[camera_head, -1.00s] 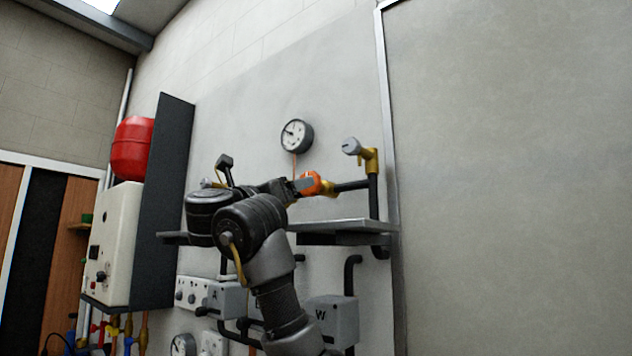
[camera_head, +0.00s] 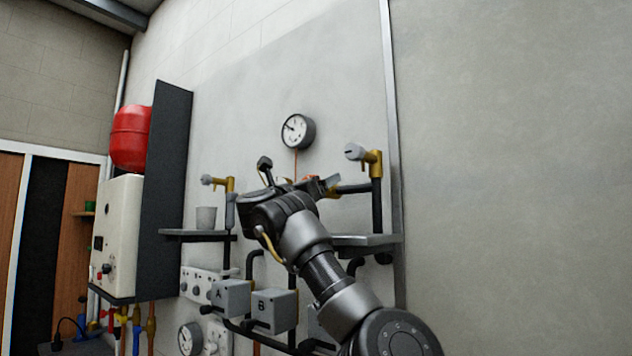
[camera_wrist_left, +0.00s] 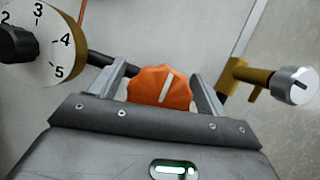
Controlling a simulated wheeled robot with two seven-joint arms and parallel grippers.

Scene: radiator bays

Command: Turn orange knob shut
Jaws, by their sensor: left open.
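The orange knob (camera_wrist_left: 160,88) has scalloped edges and a white line that leans slightly right of upright in the left wrist view. My left gripper (camera_wrist_left: 166,84) is open, with one finger on each side of the knob. I cannot tell whether the fingers touch it. In the head view my left gripper (camera_head: 322,184) is at the pipe below the gauge and hides most of the knob; only a little orange (camera_head: 310,178) shows. My right gripper is not in view.
A brass valve with a grey cap (camera_head: 356,152) stands right of the gripper, above a shelf (camera_head: 365,241). A round gauge (camera_head: 298,131) is above. A pale numbered dial (camera_wrist_left: 45,70) is close left in the wrist view.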

